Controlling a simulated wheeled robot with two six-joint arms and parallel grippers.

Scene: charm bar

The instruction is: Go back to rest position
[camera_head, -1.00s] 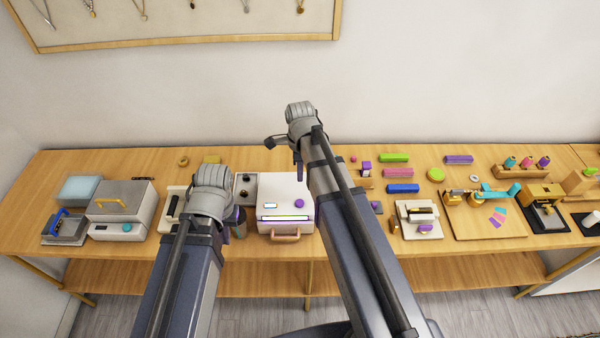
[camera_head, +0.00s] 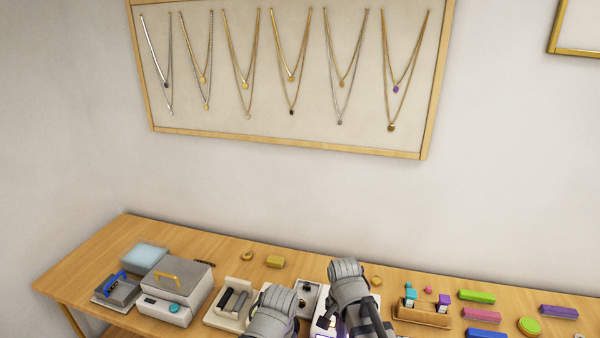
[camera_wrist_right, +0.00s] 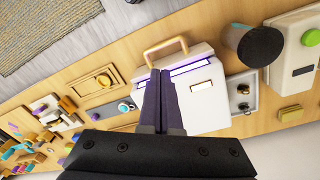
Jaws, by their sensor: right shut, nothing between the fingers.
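My left arm's wrist (camera_head: 272,314) is at the bottom of the head view, over the front of the table; its fingers are hidden. My right arm's wrist (camera_head: 347,283) is just right of it, over a white machine (camera_head: 325,318). In the right wrist view my right gripper (camera_wrist_right: 161,74) is shut and empty. Its fingers overlap the picture of the white machine (camera_wrist_right: 205,108), which has a purple-lit strip and a tan handle. I cannot tell the height of the fingers above it.
The wooden table (camera_head: 95,246) carries a grey-lidded box (camera_head: 176,287) at left. Coloured bars (camera_head: 477,296) and a small wooden rack (camera_head: 424,312) are at right. A framed necklace board (camera_head: 290,80) hangs on the wall behind. The air above the table is clear.

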